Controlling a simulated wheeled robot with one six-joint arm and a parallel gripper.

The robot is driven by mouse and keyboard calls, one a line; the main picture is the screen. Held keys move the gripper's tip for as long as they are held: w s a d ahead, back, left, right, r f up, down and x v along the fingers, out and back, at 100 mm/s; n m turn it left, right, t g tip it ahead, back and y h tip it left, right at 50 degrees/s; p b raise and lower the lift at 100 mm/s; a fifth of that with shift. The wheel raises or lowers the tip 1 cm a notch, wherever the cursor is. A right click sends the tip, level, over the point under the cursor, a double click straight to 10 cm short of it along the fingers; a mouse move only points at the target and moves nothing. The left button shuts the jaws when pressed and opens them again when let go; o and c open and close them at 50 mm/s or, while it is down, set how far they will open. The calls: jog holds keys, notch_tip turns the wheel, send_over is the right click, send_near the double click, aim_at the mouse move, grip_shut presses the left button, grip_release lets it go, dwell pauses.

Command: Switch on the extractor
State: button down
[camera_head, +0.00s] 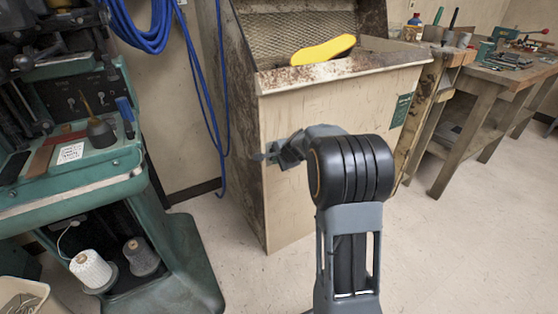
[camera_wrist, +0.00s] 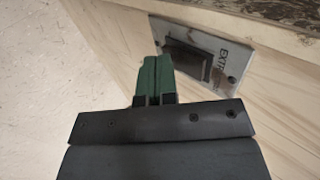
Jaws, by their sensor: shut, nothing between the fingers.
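The extractor is a pale wooden cabinet (camera_head: 300,112) with a mesh-backed, dusty opening at its top. In the wrist view, a metal plate (camera_wrist: 232,62) marked "EXT…" is fixed to a wooden panel below a worn edge. A dark switch (camera_wrist: 186,62) stands out from the plate. I cannot tell whether it is on or off. My gripper (camera_wrist: 155,62) has green fingers, shut and empty, just left of the switch; I cannot tell whether they touch it. In the head view my gripper (camera_head: 260,157) is at the cabinet's front left, and the plate is not visible there.
A yellow sole (camera_head: 323,50) lies at the cabinet's opening. A green machine (camera_head: 95,185) with thread spools stands at left, and blue hoses (camera_head: 200,85) hang between it and the cabinet. A workbench (camera_head: 505,78) with tools is at right. The floor at right is clear.

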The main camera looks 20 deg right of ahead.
jog(key=shift+w, duration=0.1)
jog(key=shift+w+f, duration=0.1)
jog(key=shift+w, duration=0.05)
jog(key=shift+r+p, duration=0.75)
jog(key=shift+r, duration=0.15)
